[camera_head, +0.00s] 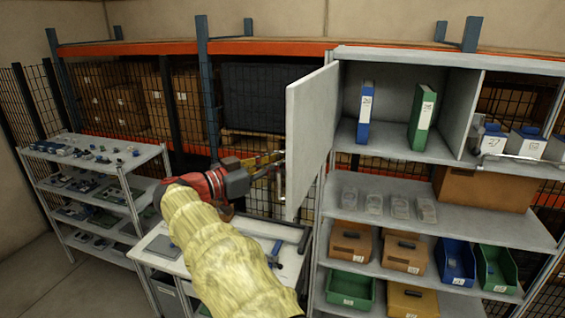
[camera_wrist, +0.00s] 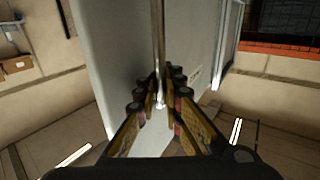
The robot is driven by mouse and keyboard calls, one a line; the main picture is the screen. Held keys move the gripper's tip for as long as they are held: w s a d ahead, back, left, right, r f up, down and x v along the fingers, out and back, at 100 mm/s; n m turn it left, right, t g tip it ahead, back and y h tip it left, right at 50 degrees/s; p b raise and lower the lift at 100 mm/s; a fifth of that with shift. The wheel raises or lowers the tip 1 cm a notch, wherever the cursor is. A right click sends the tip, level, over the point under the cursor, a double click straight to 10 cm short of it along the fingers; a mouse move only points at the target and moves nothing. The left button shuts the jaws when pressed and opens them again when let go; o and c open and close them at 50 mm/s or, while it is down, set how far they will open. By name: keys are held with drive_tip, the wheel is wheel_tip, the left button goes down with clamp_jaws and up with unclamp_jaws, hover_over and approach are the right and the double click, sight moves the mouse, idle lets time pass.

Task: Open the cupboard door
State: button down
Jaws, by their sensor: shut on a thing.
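The grey cupboard door (camera_head: 310,140) stands swung out to the left of the cupboard (camera_head: 400,55), hinged at its right edge. The cupboard compartment is uncovered. A blue binder (camera_head: 365,112) and a green binder (camera_head: 422,116) stand inside it. My gripper (camera_head: 271,168) is at the door's outer left side, shut on the door handle (camera_head: 284,187). In the wrist view, the handle is a thin bar (camera_wrist: 158,35) running between the two sets of fingers (camera_wrist: 160,92), with the door panel (camera_wrist: 112,50) behind it. The exact finger contact is partly hidden.
Below the door, a white table (camera_head: 160,252) holds a dark tray and tools. A shelf rack (camera_head: 95,165) with small parts stands at left. Shelves with bins (camera_head: 350,240) and clear boxes lie right of my arm. White containers (camera_head: 525,142) sit in the right compartment.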

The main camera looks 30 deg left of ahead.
drive_tip(key=shift+f, duration=0.25)
drive_tip(key=c, duration=2.4)
unclamp_jaws()
drive_tip(key=shift+o, duration=0.8)
drive_tip(key=shift+s+a+r, duration=0.1)
drive_tip(key=shift+s+r, duration=0.1)
drive_tip(key=shift+s, duration=0.05)
drive_tip(key=v, duration=1.2)
drive_tip(key=shift+w, duration=0.1)
